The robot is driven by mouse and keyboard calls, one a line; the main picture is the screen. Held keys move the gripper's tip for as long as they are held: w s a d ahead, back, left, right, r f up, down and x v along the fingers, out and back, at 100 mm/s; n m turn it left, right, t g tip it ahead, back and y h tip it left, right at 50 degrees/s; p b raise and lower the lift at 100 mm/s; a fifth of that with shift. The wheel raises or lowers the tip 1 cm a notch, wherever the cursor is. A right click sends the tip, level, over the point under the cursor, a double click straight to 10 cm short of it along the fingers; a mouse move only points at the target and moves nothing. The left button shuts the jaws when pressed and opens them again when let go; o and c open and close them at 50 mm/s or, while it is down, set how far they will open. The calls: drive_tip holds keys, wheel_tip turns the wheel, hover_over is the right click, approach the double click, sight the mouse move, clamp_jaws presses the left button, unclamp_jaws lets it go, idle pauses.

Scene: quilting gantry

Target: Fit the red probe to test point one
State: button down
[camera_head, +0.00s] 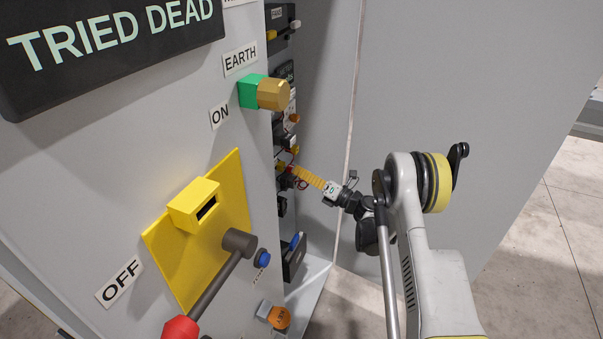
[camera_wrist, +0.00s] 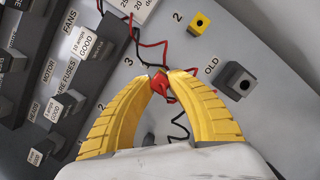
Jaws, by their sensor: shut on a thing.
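My gripper (camera_wrist: 161,76) has yellow ribbed fingers, closed with their tips on the small red probe (camera_wrist: 162,88) in the wrist view. Red and black leads run near it across the grey panel. In the head view my gripper (camera_head: 296,171) reaches left into the open cabinet, and the probe is too small to make out there. In the wrist view a yellow block (camera_wrist: 200,22) with a dark hole sits by a label "2". A label "3" (camera_wrist: 129,62) is left of the fingertips. I cannot make out a point marked one; the fingers hide part of the panel.
A grey block with a hole (camera_wrist: 236,80) stands by the label "OLD". Fuse holders marked "GOOD" (camera_wrist: 86,44) line the left of the wrist view. In the head view, the cabinet front carries a red-ended lever (camera_head: 181,328) and a brass EARTH knob (camera_head: 273,95) near my arm.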

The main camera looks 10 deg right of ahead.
drive_tip(key=shift+w+a, duration=0.25)
drive_tip(key=shift+a, duration=0.15)
drive_tip(key=c, duration=1.2)
unclamp_jaws()
drive_tip(key=v, duration=1.2)
drive_tip(key=shift+w, duration=0.1)
